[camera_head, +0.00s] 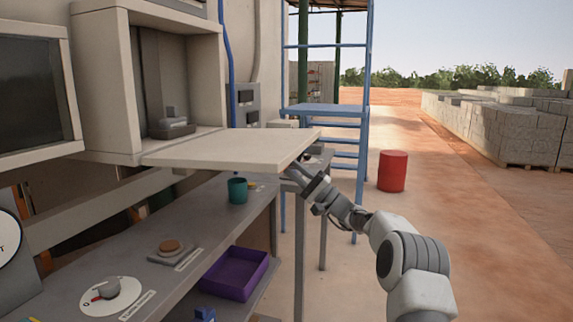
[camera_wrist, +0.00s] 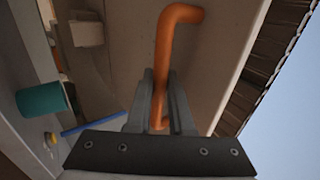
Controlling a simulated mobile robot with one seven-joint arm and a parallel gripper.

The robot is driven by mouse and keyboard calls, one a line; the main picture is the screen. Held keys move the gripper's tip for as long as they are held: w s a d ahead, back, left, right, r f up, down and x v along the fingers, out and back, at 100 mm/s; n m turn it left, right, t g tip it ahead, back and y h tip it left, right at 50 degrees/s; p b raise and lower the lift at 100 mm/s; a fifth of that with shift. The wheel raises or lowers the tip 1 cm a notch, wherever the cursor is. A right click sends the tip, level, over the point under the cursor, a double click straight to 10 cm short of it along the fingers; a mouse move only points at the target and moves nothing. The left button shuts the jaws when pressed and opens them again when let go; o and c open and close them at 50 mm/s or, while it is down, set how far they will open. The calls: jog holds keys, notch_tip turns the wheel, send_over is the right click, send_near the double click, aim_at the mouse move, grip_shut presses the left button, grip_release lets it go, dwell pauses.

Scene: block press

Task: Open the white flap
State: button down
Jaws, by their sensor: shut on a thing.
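The white flap (camera_head: 235,146) stands out roughly level from the bottom of an open pale box (camera_head: 140,75) on the wall. Its underside shows in the wrist view (camera_wrist: 215,60). An orange bent handle (camera_wrist: 165,50) is fixed on that side; the head view hides it. My gripper (camera_wrist: 160,100) has its two fingers on either side of the handle's lower part and is shut on it. In the head view my gripper (camera_head: 303,164) is beneath the flap's right end, partly hidden by it.
Below the flap, a grey bench (camera_head: 205,220) carries a teal cup (camera_head: 237,190), a round brown button (camera_head: 170,246) and a white dial (camera_head: 110,296). A purple tray (camera_head: 236,273) sits lower. A blue ladder frame (camera_head: 326,110) stands behind; a red barrel (camera_head: 392,171) is on open ground at right.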

jog(key=c, duration=0.8)
grip_release()
jog(key=shift+r, duration=0.15)
jog(key=shift+d, duration=0.15)
jog(key=p+v, duration=0.3)
jog(key=v, duration=1.4)
jog(key=shift+s+f, duration=0.1)
jog(key=shift+f, duration=0.2)
